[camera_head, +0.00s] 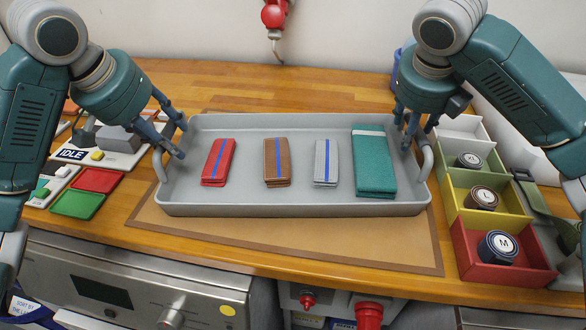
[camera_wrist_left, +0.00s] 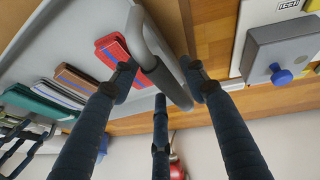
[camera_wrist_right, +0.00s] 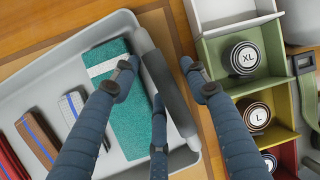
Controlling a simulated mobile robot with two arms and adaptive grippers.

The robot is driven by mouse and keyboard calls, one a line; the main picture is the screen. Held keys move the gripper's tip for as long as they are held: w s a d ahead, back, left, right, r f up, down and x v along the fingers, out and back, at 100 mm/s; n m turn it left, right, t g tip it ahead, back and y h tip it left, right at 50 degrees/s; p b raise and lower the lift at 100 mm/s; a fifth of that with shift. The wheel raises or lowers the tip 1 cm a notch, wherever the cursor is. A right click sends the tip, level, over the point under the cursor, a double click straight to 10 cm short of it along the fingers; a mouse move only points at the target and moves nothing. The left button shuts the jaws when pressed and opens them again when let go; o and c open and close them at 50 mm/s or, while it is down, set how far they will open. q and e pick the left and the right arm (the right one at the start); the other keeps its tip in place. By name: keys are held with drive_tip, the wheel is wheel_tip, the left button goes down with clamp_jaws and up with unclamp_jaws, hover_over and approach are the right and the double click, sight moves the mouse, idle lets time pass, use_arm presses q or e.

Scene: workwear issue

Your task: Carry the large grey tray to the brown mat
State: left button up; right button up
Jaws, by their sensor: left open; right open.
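The large grey tray (camera_head: 290,210) lies over the brown mat (camera_head: 330,250), whose front strip shows below it. The tray holds a red folded cloth (camera_head: 218,162), a brown one (camera_head: 277,162), a grey one (camera_head: 325,162) and a larger green one (camera_head: 373,165). My left gripper (camera_head: 170,137) is open at the tray's left handle (camera_wrist_left: 168,80), which lies between its fingers in the left wrist view. My right gripper (camera_head: 411,128) is open at the right handle (camera_wrist_right: 168,90), between its fingers in the right wrist view. Neither is closed on a handle.
To the right stand white, green, yellow (camera_head: 458,208) and red (camera_head: 495,268) bins, some with rolled labelled items. To the left are an IDLE panel (camera_head: 85,155) and red and green small trays (camera_head: 78,204). An appliance (camera_head: 130,285) is below the counter's front edge.

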drive_tip(key=shift+r, duration=0.1)
use_arm(q)
drive_tip(key=v, duration=1.1)
drive_tip(key=shift+r, duration=0.3)
use_arm(e)
drive_tip(key=v, duration=1.2)
use_arm(q)
drive_tip(key=shift+s+a, duration=0.1)
